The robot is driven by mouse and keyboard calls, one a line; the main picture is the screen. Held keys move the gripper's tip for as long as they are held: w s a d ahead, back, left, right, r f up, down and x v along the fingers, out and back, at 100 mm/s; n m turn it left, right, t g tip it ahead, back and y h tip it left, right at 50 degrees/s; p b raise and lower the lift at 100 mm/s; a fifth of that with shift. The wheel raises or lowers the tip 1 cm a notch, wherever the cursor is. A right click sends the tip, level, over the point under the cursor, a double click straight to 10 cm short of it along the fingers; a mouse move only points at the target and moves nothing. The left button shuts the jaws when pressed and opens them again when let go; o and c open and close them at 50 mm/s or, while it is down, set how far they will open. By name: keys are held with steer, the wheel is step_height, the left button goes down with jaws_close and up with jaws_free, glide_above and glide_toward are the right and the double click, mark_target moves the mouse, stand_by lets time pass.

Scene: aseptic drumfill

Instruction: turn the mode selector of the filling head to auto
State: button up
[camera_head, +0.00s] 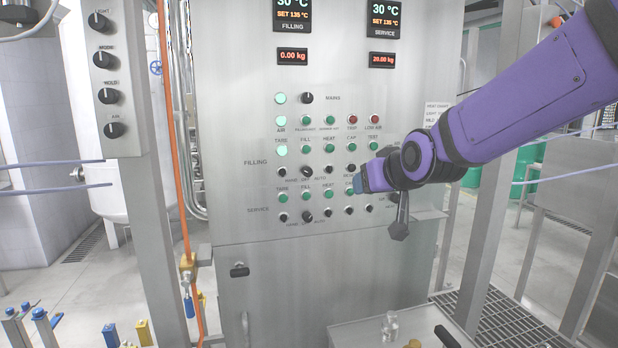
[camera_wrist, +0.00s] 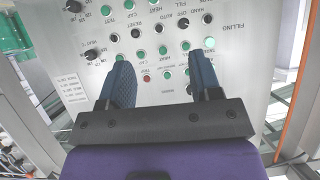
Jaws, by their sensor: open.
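The steel control panel (camera_head: 230,120) faces me. In its FILLING row is a black selector knob (camera_head: 307,171) marked HAND, OFF, AUTO; its pointer is too small to read. In the wrist view, where the panel is upside down, this knob (camera_wrist: 183,22) shows at the top, right of centre, beyond the fingertips. My gripper (camera_head: 364,178) is at the right of the FILLING knob in the head view, covering part of the rows. In the wrist view my gripper (camera_wrist: 163,70) is open and empty, its two blue fingers apart.
A similar SERVICE selector (camera_head: 307,216) sits just below. Green buttons (camera_head: 305,149) and small black knobs crowd around. A post at left carries several knobs (camera_head: 103,60). An orange pipe (camera_head: 176,150) runs beside the panel. A steel table (camera_head: 350,335) stands low in front.

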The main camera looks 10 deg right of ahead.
steer(key=w+a+f+t, duration=0.3)
steer(key=w+t, duration=0.2)
steer(key=w, duration=0.8)
steer(key=t, duration=0.5)
glide_toward(308, 174)
steer(key=x, duration=0.9)
steer(key=shift+w+d, duration=0.1)
steer(key=shift+w, duration=0.05)
steer(key=c, duration=0.9)
